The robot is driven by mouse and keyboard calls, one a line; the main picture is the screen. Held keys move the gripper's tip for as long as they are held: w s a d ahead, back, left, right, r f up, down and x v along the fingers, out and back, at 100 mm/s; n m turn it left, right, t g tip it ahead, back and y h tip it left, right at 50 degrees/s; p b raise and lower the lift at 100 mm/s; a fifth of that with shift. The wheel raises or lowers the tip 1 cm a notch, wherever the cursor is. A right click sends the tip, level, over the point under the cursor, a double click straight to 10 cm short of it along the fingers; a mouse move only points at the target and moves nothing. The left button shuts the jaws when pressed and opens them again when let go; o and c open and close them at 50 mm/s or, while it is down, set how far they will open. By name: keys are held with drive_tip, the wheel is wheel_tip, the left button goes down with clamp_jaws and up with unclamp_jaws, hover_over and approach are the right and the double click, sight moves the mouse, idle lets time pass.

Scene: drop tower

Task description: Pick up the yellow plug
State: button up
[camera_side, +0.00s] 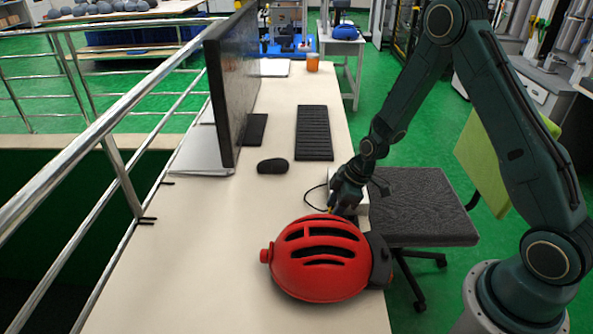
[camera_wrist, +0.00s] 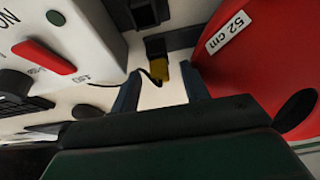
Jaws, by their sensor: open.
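The yellow plug (camera_wrist: 160,72) shows in the wrist view, small and just beyond my gripper (camera_wrist: 162,80). It lies between the lines of the two dark fingers, with a bare gap on each side. A thin black cable (camera_wrist: 118,85) runs left close to it. A black block (camera_wrist: 155,46) sits right behind the plug; I cannot tell whether they are joined. In the side view my gripper (camera_side: 335,207) points down behind the red helmet, and the plug is mostly hidden there. My gripper is open and empty.
The red helmet (camera_side: 318,262) is close beside my gripper; its "52 cm" label (camera_wrist: 228,32) shows in the wrist view. A white box (camera_wrist: 70,50) with a red switch (camera_wrist: 43,57) stands on the other side. A mouse (camera_side: 272,166), keyboard (camera_side: 314,133) and monitor (camera_side: 233,85) are farther back.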

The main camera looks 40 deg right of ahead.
drive_tip(key=c, duration=0.9)
drive_tip(key=shift+o, duration=0.2)
drive_tip(key=shift+r, duration=0.1)
wheel_tip(320, 180, up, 20)
idle(0.8)
drive_tip(key=s+d+f, duration=0.2)
drive_tip(key=f, duration=0.5)
drive_tip(key=s+d+f, duration=0.2)
drive_tip(key=f, duration=0.6)
